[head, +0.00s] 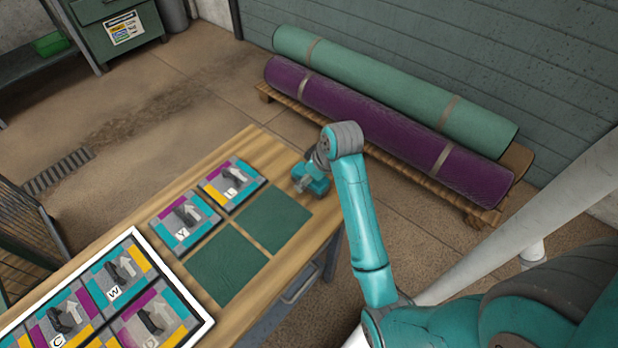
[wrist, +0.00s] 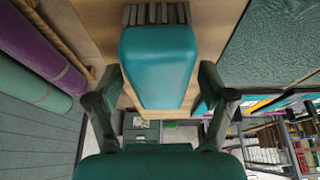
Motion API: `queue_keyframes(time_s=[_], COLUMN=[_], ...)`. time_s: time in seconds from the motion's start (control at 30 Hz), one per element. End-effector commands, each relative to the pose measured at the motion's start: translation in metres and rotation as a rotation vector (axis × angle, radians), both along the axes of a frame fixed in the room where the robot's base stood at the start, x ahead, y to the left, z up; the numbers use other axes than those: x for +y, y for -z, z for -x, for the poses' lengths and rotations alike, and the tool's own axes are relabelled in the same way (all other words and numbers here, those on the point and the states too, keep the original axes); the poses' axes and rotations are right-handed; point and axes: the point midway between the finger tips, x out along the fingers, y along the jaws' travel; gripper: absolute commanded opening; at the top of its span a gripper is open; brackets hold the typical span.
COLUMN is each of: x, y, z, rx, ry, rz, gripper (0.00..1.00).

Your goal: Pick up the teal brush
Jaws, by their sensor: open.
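The teal brush (wrist: 158,65) fills the middle of the wrist view, with a smooth rounded teal back and grey bristles at its far end. My gripper (wrist: 158,78) is open, one dark finger on each side of the brush, with a gap showing on at least part of each side. In the head view the brush (head: 316,184) is a small teal shape at the far right corner of the wooden table (head: 262,140), beneath my gripper (head: 312,172). My wrist partly covers it there, and the fingers are hard to make out.
Two green mats (head: 228,265) lie on the table beside the brush. Picture cards (head: 232,182) lie left of them, and a white-framed board (head: 205,318) is at the near left. Rolled purple (head: 380,125) and green rugs (head: 400,85) lie on a wooden pallet behind.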

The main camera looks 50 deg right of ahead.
Motion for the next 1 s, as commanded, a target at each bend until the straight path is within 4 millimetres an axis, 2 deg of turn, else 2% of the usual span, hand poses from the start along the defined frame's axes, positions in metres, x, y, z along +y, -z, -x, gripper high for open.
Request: queue_keyframes(time_s=[0.7,0.73,0.77,1.0], x=[0.0001,0.0001,0.0001,0.0001], y=[0.005,0.005,0.0049,0.005], z=[-0.0001,-0.0001,-0.0001,-0.0001], rx=[0.0,0.0,0.0,0.0], ry=[0.0,0.0,0.0,0.0], rz=[0.0,0.0,0.0,0.0], gripper=[0.81,0.79,0.71,0.12])
